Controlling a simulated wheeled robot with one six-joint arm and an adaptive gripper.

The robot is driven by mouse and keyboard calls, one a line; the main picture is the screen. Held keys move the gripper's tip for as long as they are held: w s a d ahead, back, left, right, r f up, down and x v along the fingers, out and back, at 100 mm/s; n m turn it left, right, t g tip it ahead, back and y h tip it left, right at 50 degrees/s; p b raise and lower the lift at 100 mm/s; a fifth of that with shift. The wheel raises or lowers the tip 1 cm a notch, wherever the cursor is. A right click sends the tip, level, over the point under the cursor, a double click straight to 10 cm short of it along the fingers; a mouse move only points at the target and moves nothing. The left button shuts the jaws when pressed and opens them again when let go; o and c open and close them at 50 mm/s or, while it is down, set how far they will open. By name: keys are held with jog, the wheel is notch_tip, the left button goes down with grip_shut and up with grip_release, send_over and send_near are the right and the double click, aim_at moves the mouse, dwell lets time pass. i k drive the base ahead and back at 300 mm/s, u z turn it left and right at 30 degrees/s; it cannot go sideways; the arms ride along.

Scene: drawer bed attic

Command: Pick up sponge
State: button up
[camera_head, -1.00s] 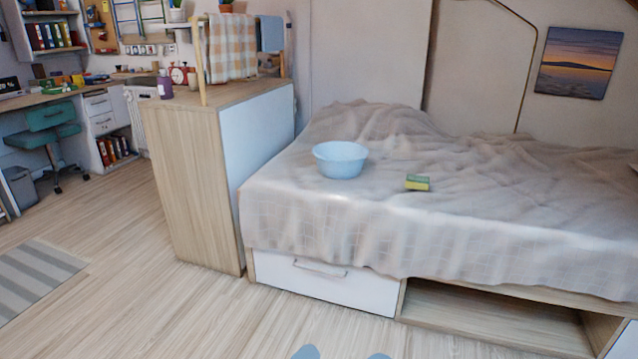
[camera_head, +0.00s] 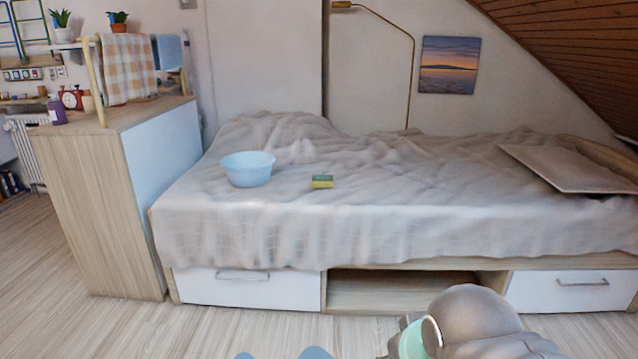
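The sponge (camera_head: 322,182), yellow with a green top, lies on the bed's rumpled beige cover, near the front edge and left of the bed's middle. A light blue bowl (camera_head: 247,171) stands on the cover to its left, apart from it. Part of my arm shows at the bottom right, in front of the bed and well short of the sponge. My gripper's fingers are not visible.
The bed (camera_head: 400,222) has white drawers and an open compartment (camera_head: 400,291) below. A wooden cabinet (camera_head: 105,205) stands at its left end. A flat pillow or board (camera_head: 565,168) lies at the right. Floor shows in front.

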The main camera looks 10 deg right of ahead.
aim_at(318, 181)
jog(key=z, duration=0.3)
jog(key=i, duration=1.95)
jog(key=u, duration=0.55)
